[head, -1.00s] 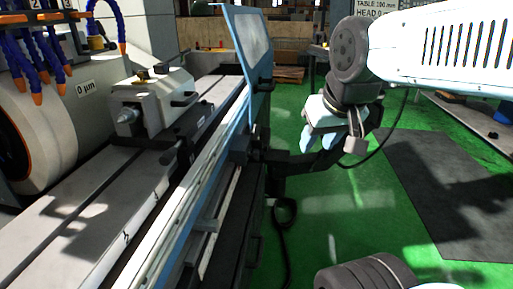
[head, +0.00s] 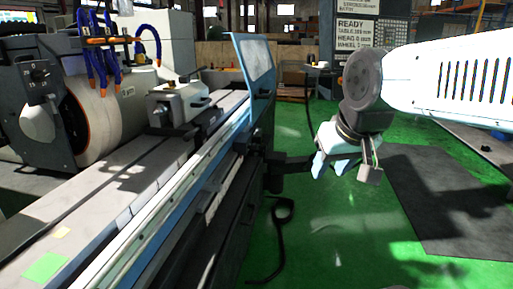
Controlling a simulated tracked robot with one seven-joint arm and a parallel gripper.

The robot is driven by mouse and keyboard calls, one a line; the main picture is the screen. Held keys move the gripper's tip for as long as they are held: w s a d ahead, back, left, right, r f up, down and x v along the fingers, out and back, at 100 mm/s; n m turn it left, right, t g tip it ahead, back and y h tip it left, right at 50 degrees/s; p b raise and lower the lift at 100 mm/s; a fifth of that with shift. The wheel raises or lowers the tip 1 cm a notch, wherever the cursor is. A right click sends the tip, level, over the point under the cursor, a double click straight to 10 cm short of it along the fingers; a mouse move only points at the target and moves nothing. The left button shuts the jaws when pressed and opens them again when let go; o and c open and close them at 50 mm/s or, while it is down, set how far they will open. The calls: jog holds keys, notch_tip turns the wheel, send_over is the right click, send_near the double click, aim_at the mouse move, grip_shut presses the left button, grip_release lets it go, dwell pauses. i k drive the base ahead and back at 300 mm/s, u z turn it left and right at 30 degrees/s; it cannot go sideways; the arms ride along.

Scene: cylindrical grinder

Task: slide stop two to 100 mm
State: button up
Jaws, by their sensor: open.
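The cylindrical grinder's long table (head: 150,180) runs from the lower left towards the back centre in the head view. A pale blue rail (head: 165,207) runs along its front side. Small dark blocks sit by the far part of this rail, but I cannot tell which one is stop two. No millimetre scale for the stops is readable. My gripper (head: 331,166) hangs to the right of the grinder, apart from it, with its light blue fingers pointing down. It is open and appears empty.
A blue-framed guard (head: 254,62) rises at the table's far end. A READY display (head: 355,33) stands behind. Green floor right of the grinder is mostly clear; a black cable (head: 282,225) lies there.

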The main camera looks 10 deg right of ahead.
aim_at(240, 143)
jog(key=z, duration=0.8)
jog(key=i, duration=1.9)
jog(key=u, duration=0.6)
jog(key=k, duration=0.85)
jog(key=u, duration=0.2)
jog(key=i, duration=0.85)
jog(key=z, duration=0.1)
